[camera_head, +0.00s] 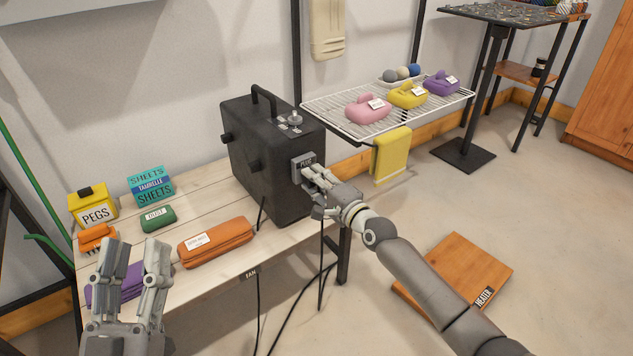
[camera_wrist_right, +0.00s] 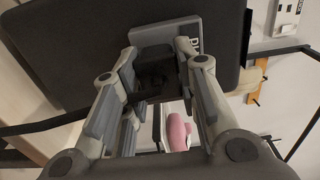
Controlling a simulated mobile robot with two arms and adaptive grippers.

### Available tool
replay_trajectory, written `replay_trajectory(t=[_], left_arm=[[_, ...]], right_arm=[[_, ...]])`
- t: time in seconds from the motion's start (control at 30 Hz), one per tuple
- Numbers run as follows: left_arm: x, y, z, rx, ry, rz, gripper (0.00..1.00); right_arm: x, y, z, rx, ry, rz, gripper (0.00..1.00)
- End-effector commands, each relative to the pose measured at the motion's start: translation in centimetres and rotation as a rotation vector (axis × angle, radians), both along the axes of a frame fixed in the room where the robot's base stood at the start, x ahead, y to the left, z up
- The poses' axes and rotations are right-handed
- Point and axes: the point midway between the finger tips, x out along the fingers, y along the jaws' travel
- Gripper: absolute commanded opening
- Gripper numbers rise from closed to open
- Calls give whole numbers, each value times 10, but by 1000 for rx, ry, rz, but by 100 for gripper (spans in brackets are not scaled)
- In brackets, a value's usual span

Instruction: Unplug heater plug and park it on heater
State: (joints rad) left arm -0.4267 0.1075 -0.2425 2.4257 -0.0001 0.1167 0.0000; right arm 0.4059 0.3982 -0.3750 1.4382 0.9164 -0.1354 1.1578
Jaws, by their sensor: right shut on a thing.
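A large black box (camera_head: 265,165) with a top handle and side knobs stands on the pale wooden bench. A grey labelled socket plate (camera_head: 302,161) is on its right side. My right gripper (camera_head: 314,180) is at this plate, shut on a dark plug (camera_wrist_right: 155,75), which shows between the fingers in the right wrist view. I cannot tell whether the plug is still seated. A black cable (camera_head: 322,260) hangs below the gripper. A wooden board (camera_head: 455,278) labelled HEATER lies on the floor at the right. My left gripper (camera_head: 135,265) is open and empty above the bench's near left end.
The bench holds a yellow PEGS box (camera_head: 93,204), a teal SHEETS box (camera_head: 152,186), a green bundle (camera_head: 158,218) and an orange bundle (camera_head: 215,243). A FAN label (camera_head: 250,275) is on its edge. A wire rack (camera_head: 345,115) with coloured items is behind. Cables trail below the bench.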

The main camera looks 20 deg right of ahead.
Motion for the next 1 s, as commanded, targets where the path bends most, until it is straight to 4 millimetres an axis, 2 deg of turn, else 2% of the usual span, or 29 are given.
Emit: replay_trajectory(t=[0.27,0.3,0.5,0.83,1.0], left_arm=[[-3,0,6,-11,-37,-2,40],[-4,0,7,-13,-42,-2,40],[-4,0,7,-12,-41,-3,40],[-3,0,9,-14,-44,-2,40],[-3,0,8,-13,-41,-2,40]], right_arm=[[3,1,0,0,-1,0,0],[3,1,0,0,0,0,31],[3,1,0,0,0,0,54],[1,1,-1,0,1,0,54],[-14,-5,-2,1,3,0,54]])
